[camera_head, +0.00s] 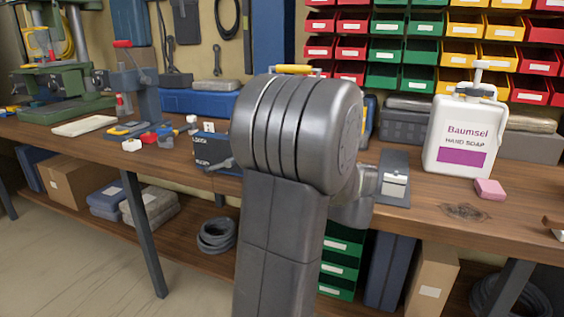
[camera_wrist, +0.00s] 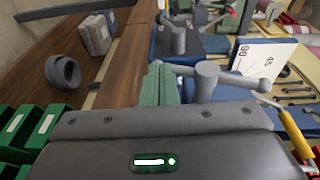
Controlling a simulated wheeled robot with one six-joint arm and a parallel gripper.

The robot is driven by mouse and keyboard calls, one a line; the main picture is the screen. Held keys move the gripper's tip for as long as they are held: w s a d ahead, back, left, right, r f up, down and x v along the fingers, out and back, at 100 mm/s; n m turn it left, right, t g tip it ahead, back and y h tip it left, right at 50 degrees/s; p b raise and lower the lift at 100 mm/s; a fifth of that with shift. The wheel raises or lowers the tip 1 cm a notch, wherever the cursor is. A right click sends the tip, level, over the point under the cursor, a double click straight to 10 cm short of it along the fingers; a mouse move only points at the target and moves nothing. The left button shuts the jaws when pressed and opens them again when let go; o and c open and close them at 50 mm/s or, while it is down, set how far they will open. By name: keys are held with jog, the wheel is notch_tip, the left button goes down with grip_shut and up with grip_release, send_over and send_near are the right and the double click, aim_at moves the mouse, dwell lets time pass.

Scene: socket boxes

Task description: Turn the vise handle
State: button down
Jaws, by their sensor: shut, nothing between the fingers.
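The vise handle (camera_wrist: 207,80) shows in the wrist view as a grey, round-ended post with a thinner grey cross bar pointing right. My gripper (camera_wrist: 160,82) is seen in the same view by its two green fingers, which lie together with nothing between them. The fingers are just left of the handle's post, very close to it; I cannot tell whether they touch. The vise body is mostly hidden by my gripper's housing. In the head view, my own arm hides the gripper, and I cannot make out the handle clearly there.
A white soap canister (camera_head: 460,135) and a pink block (camera_head: 489,189) stand on the workbench (camera_head: 430,210) at right. Green bins (camera_wrist: 45,125) are below left.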

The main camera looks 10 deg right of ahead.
jog(key=shift+t+y, duration=0.5)
jog(key=b+x, duration=0.2)
jog(key=x, duration=0.1)
jog(key=b+x, duration=0.1)
jog(key=shift+s+a+f, duration=0.2)
jog(key=shift+a, duration=0.25)
jog(key=shift+r, duration=0.1)
dwell(0.4)
